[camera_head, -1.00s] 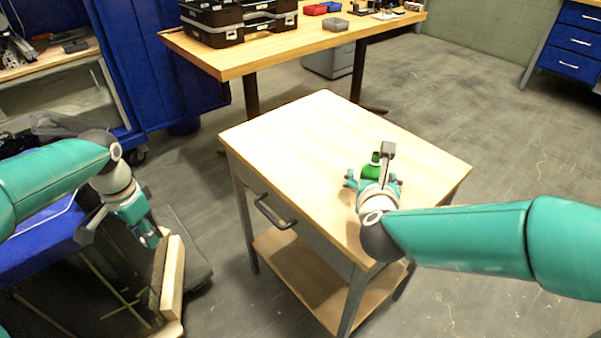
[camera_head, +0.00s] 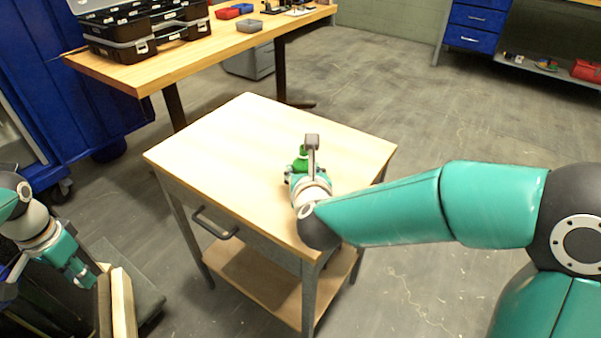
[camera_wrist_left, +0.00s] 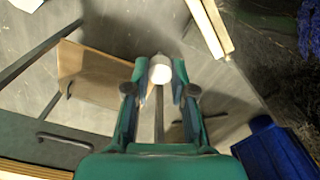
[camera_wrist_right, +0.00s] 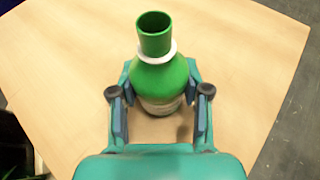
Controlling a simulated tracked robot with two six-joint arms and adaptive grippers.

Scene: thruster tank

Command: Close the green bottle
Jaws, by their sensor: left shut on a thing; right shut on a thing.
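The green bottle (camera_wrist_right: 165,75) stands on the small wooden-topped table, its neck open with no cap on it and a white ring around the neck. It also shows in the head view (camera_head: 301,158), partly hidden by my right wrist. My right gripper (camera_wrist_right: 161,95) is shut on the bottle's body. My left gripper (camera_wrist_left: 155,80) is shut on a small white round thing (camera_wrist_left: 160,68) that looks like a cap. In the head view my left gripper (camera_head: 86,279) hangs low at the left, beyond the table's left side and apart from the bottle.
The small table (camera_head: 230,140) has a drawer handle and a lower shelf; its top is otherwise clear. Pale wooden boards (camera_head: 122,300) stand just by my left gripper. A workbench (camera_head: 200,52) with black cases (camera_head: 135,28) is behind. Open floor lies to the right.

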